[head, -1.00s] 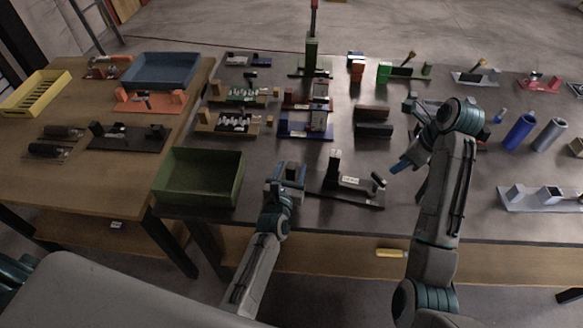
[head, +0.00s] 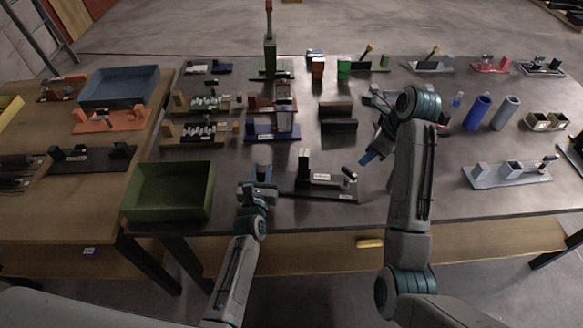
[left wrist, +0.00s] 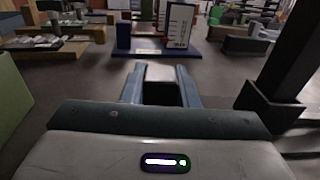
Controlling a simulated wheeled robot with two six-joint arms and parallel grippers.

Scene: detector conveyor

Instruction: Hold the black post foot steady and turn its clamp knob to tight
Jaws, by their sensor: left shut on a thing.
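The black post foot (head: 318,193) stands on the dark table with an upright black post (head: 304,163) at its left end and a pale label on its plate. A knob on a short arm (head: 349,173) stands at its right end. My left gripper (head: 259,186) is left of the foot, apart from it, shut on a small dark block (left wrist: 162,76). In the left wrist view the black post (left wrist: 294,52) rises at the right, beside the fingers. My right gripper (head: 369,156) hangs just right of and behind the knob; its jaw opening cannot be made out.
A green tray (head: 170,190) stands left of my left gripper. A blue-based fixture (head: 272,133) and dark blocks (head: 338,125) lie behind the foot. A grey fixture (head: 495,178) and blue cylinder (head: 477,112) stand at right. Bare table lies around the front edge.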

